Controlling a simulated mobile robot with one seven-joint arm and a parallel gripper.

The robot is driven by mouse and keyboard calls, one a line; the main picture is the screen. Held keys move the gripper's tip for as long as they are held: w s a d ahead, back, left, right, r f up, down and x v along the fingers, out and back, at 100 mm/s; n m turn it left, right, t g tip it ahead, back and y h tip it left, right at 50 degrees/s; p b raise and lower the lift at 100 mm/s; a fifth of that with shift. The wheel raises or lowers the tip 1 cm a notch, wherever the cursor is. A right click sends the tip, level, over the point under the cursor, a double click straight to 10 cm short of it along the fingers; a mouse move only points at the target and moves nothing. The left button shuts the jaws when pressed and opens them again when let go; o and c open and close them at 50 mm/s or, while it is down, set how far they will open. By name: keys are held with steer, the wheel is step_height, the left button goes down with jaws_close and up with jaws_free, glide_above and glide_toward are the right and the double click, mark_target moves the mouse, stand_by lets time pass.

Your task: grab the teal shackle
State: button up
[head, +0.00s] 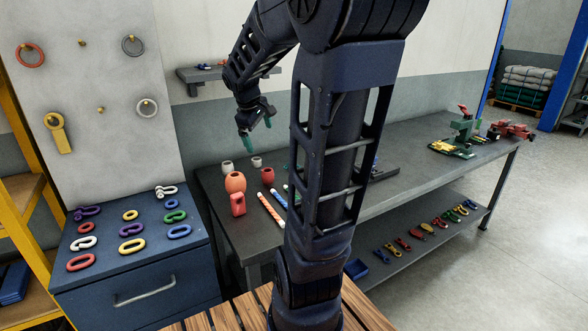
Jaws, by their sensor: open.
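My gripper (259,136) is open and empty, with green-tipped fingers pointing down. It hangs in the air in front of the wall, above the left end of the long bench. I cannot make out a teal shackle for sure. On the blue cabinet top (133,262) lie several coloured links and shackles, among them a green one (175,216) at the right and a blue one (179,232) in front of it. A small teal-green bit (286,188) shows on the bench beside my arm, mostly hidden. My gripper is apart from all of these.
The long bench (415,143) holds an orange float (235,182), cups and striped rods at its left end. My arm hides its middle. A green vise (462,128) and red tools stand at the right. A small wall shelf (190,77) is behind my gripper.

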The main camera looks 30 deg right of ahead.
steer(key=w+d+f+n+g+h, duration=0.1)
steer(key=w+d+f+n, duration=0.5)
steer(key=w+d, duration=0.4)
steer(key=w+d+f+n+g, duration=0.1)
steer(key=w+d+f+n, duration=0.3)
steer(key=w+d+f, duration=0.65)
steer(key=w+d+f+n, duration=0.1)
steer(key=w+d+f, duration=0.1)
steer(key=f, duration=0.1)
steer(key=w+d+f+n, duration=0.1)
steer(key=w+d+f, duration=0.1)
steer(key=w+f, duration=0.1)
steer(key=w+d+f+n, duration=0.1)
steer(key=w+d+f, duration=0.1)
steer(key=w+f, duration=0.1)
steer(key=shift+f+n, duration=0.4)
steer(key=shift+f, duration=0.5)
steer(key=x, duration=0.4)
steer(key=shift+s+d, duration=0.25)
steer(key=shift+d, duration=0.05)
steer(key=shift+w+d+f, duration=0.1)
steer(key=shift+d+f, duration=0.1)
steer(key=shift+f, duration=0.25)
steer(key=c, duration=1)
steer(key=shift+c, duration=1.2)
steer(key=shift+r, duration=0.15)
